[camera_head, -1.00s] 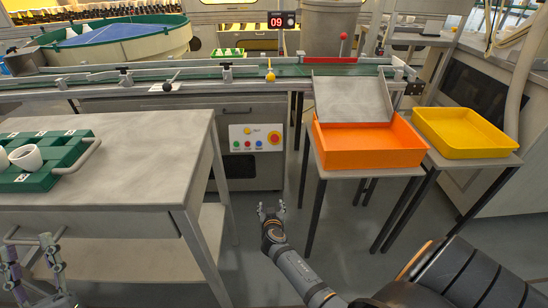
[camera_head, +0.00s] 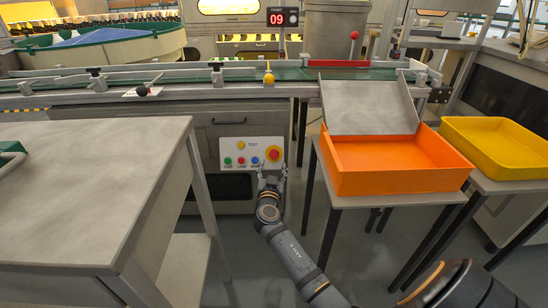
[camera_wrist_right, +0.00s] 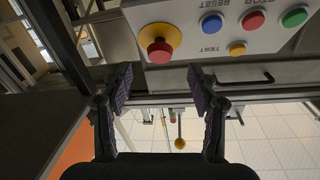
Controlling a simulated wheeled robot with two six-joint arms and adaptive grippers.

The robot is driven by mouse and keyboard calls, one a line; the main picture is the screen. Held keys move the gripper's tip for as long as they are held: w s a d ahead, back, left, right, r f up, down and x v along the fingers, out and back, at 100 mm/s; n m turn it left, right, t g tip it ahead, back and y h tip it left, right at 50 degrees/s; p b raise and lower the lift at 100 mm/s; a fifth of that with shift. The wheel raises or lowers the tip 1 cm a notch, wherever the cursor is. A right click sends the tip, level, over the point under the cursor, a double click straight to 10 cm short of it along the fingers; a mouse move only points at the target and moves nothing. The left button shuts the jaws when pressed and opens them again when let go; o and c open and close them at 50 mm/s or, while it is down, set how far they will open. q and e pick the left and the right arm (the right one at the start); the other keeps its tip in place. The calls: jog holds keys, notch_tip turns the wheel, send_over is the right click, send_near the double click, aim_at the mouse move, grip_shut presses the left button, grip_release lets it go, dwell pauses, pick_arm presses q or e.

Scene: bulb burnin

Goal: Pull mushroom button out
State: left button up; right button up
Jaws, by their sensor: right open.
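The red mushroom button (camera_head: 273,153) sits on a yellow disc at the right end of a light control panel (camera_head: 237,162) under the conveyor. In the right wrist view the button (camera_wrist_right: 159,50) stands out from its yellow disc, ahead of the fingers and a little left of the gap's middle. My right gripper (camera_head: 272,172) is open and empty, just below the button in the head view. Its two fingers (camera_wrist_right: 158,85) show apart in the wrist view, with no contact visible. My left gripper is not in view.
The panel also carries green, red, blue and yellow small buttons (camera_head: 241,145). A grey table (camera_head: 90,180) stands left. An orange bin (camera_head: 390,165) on a stand is close on the right, with a yellow bin (camera_head: 495,145) beyond. The conveyor (camera_head: 200,80) runs above.

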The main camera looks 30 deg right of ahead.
aim_at(274, 156)
jog(key=b+x, duration=0.1)
jog(key=x, duration=0.6)
jog(key=shift+f, duration=0.1)
jog(key=shift+s, duration=0.1)
grip_shut()
